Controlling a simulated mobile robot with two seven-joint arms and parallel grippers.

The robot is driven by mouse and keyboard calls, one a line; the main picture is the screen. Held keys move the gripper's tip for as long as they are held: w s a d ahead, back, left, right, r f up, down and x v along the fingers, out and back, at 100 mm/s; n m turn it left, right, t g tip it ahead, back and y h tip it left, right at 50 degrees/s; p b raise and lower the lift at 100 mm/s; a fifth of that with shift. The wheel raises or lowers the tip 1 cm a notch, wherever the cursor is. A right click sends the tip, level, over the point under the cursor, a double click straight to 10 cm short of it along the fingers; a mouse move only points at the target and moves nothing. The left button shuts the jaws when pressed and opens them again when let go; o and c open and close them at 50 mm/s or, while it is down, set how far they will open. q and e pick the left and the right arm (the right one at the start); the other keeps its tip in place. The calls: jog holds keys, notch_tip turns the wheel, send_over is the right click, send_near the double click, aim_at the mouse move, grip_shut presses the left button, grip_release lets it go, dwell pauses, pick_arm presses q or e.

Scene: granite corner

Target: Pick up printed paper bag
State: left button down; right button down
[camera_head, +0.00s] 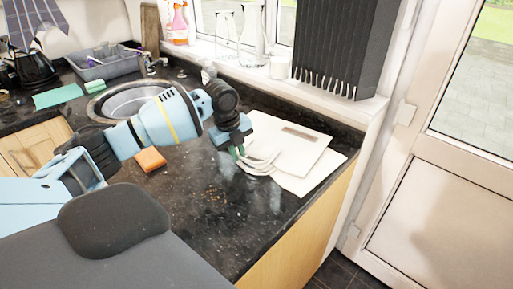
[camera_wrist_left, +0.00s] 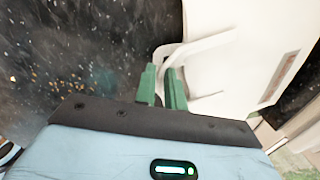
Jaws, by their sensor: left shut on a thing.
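The printed paper bag (camera_head: 300,147) is white and lies flat on the dark granite counter near its right corner, with its handles toward the left. It also shows in the left wrist view (camera_wrist_left: 245,55), with a brownish printed strip along its right side. My left gripper (camera_head: 240,150) is at the handle end of the bag. In the left wrist view its green fingers (camera_wrist_left: 163,85) are shut on a white bag handle. The rest of the bag appears to lie on the counter. My right gripper is not in view.
An orange sponge (camera_head: 150,159) lies on the counter (camera_head: 215,215) left of the gripper. Behind are a round sink (camera_head: 133,99) and a grey bin (camera_head: 105,65). Glassware (camera_head: 252,40) stands on the windowsill. The front counter is mostly clear, with crumbs.

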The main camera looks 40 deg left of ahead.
pick_arm(q)
jog(key=shift+r, duration=0.5)
jog(key=r, duration=0.1)
jog(key=d+r, duration=0.1)
jog(key=shift+r, duration=0.3)
jog(key=s+d+r, duration=0.1)
jog(key=s+d, duration=0.1)
jog(key=d, duration=1.3)
jog(key=shift+s+r, duration=0.15)
jog(key=shift+r, duration=0.05)
